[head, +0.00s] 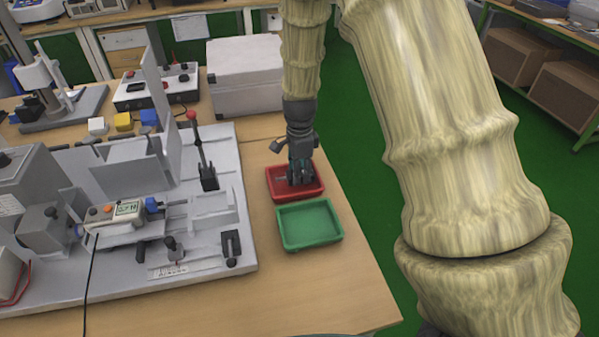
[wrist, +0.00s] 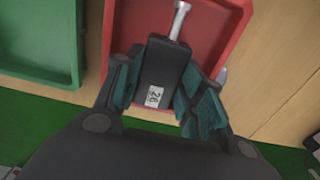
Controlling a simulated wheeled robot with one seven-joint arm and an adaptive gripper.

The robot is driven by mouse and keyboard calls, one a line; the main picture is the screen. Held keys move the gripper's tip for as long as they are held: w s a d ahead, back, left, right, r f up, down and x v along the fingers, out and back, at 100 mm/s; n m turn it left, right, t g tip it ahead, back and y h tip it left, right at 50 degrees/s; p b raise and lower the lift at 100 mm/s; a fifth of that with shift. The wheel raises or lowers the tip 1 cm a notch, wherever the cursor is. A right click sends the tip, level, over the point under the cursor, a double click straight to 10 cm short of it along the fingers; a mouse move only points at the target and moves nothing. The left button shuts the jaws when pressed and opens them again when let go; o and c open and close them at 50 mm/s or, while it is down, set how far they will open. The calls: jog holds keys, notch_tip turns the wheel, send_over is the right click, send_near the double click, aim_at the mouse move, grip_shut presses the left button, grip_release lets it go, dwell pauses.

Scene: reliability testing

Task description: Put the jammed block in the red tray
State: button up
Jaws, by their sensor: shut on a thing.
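The jammed block shows in the wrist view as a black block (wrist: 162,75) with a white label reading "26" and a silver pin at its far end. My gripper (wrist: 165,95) is shut on it, with a finger on each side. The red tray (wrist: 226,50) lies beneath the block in the wrist view. In the head view my gripper (head: 300,178) points down into the red tray (head: 279,194). The block is mostly hidden by the gripper there. I cannot tell whether the block touches the tray floor.
An empty green tray (head: 309,224) sits right in front of the red one. The grey test rig (head: 210,250) with a red-knobbed lever (head: 199,140) stands to the left. A grey box (head: 246,75) stands behind. The table front right of the trays is clear.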

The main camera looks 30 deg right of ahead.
jog(key=shift+f, duration=0.4)
jog(key=o, duration=1)
jog(key=shift+f, duration=0.15)
notch_tip(320, 180, up, 12)
jog(key=shift+r, duration=0.2)
